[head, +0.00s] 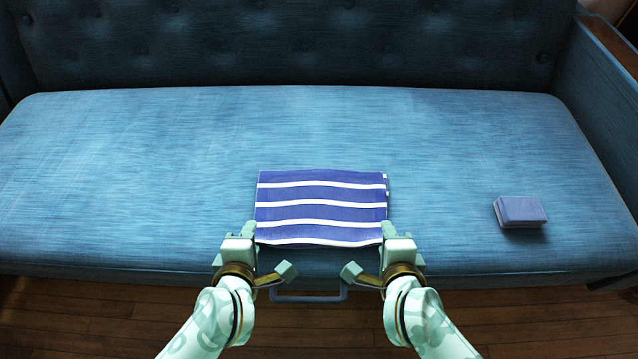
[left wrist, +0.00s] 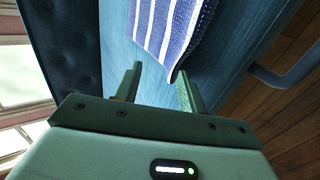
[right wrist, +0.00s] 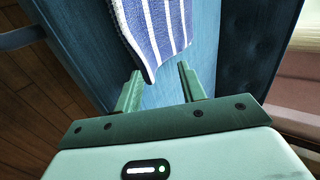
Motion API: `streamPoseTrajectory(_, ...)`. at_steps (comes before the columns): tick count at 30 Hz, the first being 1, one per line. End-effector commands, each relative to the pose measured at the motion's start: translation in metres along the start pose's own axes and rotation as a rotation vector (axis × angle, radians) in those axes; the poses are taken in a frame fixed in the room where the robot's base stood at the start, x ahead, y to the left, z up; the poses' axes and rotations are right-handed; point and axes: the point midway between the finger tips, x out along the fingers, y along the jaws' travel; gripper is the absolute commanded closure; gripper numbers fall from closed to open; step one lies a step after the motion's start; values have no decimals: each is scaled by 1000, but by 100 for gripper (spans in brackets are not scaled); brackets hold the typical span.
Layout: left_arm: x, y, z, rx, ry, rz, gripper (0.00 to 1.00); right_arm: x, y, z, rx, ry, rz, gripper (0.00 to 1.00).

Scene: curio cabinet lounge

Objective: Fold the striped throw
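The striped throw (head: 320,208), blue with white stripes, lies as a flat, roughly rectangular folded piece on the front of the blue sofa seat. Its right edge shows stacked layers. My left gripper (head: 248,232) is at its near left corner, and my right gripper (head: 389,232) is at its near right corner. In the left wrist view the fingers (left wrist: 160,88) are apart, with the throw's corner (left wrist: 172,45) just beyond them. In the right wrist view the fingers (right wrist: 158,88) are also apart, with the throw's other corner (right wrist: 150,45) in front. Neither gripper is closed on cloth.
A small blue box-like object (head: 520,211) rests on the seat at the right. The sofa seat (head: 130,170) is otherwise clear. The tufted backrest (head: 300,45) rises behind, and the wooden floor (head: 90,315) lies in front.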

Motion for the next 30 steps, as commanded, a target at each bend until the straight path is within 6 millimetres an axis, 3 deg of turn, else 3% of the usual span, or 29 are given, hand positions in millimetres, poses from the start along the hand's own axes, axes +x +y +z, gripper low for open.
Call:
streamPoseTrajectory(11, -2, 2, 0, 0, 0, 1, 60, -2, -2, 0, -1, -1, -1, 60)
streamPoseTrajectory(17, -30, 20, 0, -1, -2, 3, 60, -30, -20, 0, 1, -1, -3, 60)
streamPoseTrajectory(24, -75, 31, 1, -1, -2, 0, 60, -75, -31, 0, 1, -2, -1, 60)
streamPoseTrajectory(30, -99, 38, 0, 0, 0, 0, 60, -99, -38, 0, 1, 0, 0, 60)
